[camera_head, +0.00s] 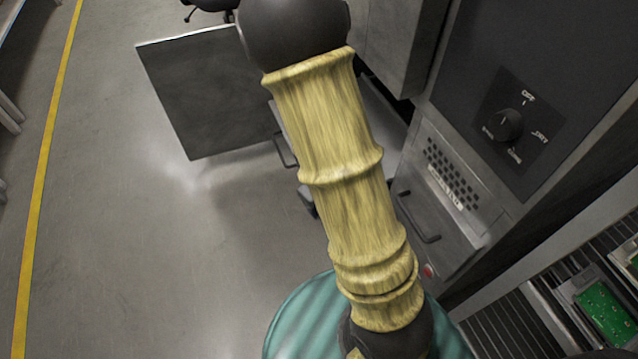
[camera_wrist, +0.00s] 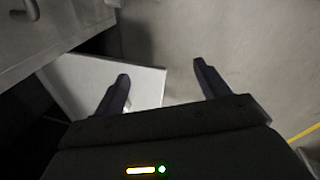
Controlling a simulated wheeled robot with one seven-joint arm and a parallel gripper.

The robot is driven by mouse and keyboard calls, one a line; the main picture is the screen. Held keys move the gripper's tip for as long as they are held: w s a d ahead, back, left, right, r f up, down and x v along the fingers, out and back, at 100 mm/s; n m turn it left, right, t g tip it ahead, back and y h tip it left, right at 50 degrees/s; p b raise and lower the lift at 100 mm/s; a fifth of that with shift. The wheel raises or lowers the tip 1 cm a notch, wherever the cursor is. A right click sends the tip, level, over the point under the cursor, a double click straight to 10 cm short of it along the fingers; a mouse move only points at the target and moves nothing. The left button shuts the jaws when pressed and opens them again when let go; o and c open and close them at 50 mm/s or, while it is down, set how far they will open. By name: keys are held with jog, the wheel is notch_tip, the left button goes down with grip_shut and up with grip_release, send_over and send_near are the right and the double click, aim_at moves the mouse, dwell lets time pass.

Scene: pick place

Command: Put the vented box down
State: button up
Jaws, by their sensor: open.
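My gripper (camera_wrist: 160,85) shows in the wrist view with its two dark fingers spread apart. It is open, and nothing is between the fingers. Past the fingers there is a pale flat panel (camera_wrist: 146,84) on the left and bare floor on the right. In the head view my arm crosses the middle of the picture and my gripper is not visible there. I cannot make out a vented box in either view.
A grey machine with a dial (camera_head: 503,124) and a drawer handle (camera_head: 418,218) stands at the right. A flat grey panel (camera_head: 210,95) juts out behind my arm. Green circuit boards (camera_head: 603,312) sit in a rack at lower right.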

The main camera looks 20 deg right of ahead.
jog(key=s+a+r+m+y, duration=0.1)
jog(key=s+r+m, duration=0.1)
jog(key=r, duration=0.4)
jog(key=s+a+r+m+t+y, duration=0.1)
jog(key=s+a+r+m, duration=0.1)
jog(key=r, duration=0.4)
jog(key=shift+a+r, duration=0.15)
jog(key=shift+a, duration=0.15)
